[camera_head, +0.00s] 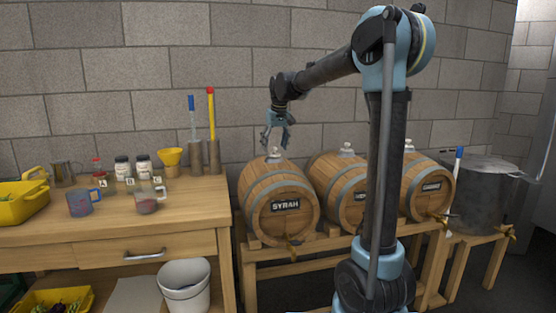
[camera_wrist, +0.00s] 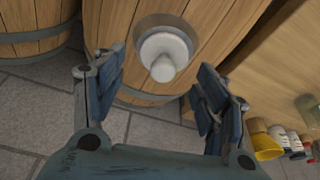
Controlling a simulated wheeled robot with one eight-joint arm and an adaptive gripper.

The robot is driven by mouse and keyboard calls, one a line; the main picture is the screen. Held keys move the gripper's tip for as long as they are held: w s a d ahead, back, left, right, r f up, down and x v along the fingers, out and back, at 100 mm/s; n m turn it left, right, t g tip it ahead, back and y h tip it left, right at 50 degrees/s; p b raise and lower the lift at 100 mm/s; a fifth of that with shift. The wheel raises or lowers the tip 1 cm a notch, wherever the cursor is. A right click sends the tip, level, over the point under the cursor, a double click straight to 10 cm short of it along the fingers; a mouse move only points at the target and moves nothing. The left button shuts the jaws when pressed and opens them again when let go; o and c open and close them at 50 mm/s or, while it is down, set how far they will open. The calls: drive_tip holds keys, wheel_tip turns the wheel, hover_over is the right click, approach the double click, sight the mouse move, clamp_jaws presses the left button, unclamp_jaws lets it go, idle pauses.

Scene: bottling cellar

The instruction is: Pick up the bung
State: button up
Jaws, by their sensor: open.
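A pale bung (camera_wrist: 163,56) with a round knob sits in the top opening of a wooden barrel in the wrist view. In the head view this bung (camera_head: 273,153) is on top of the barrel labelled SYRAH (camera_head: 268,188). My gripper (camera_wrist: 157,85) is open, with its two fingers apart and the bung between and beyond their tips. In the head view my gripper (camera_head: 276,142) hangs just above the SYRAH barrel's bung, pointing down. Nothing is held. Whether the fingertips are level with the bung's knob is hard to tell.
Two more barrels (camera_head: 338,190) with bungs stand to the right on the same wooden rack. A metal pot (camera_head: 480,195) stands at far right. A wooden bench (camera_head: 120,228) at left holds jars, mugs, a yellow funnel (camera_head: 171,160) and tall tubes. A white bucket (camera_head: 184,286) is below.

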drive_tip(key=shift+x, duration=1)
drive_tip(key=c, duration=1.1)
drive_tip(key=shift+o, duration=0.2)
drive_tip(key=shift+w+r, duration=0.1)
drive_tip(key=shift+r, duration=0.3)
drive_tip(key=shift+c, duration=0.4)
wheel_tip(320, 180, up, 9)
drive_tip(key=shift+r, duration=0.1)
drive_tip(key=shift+c, duration=0.2)
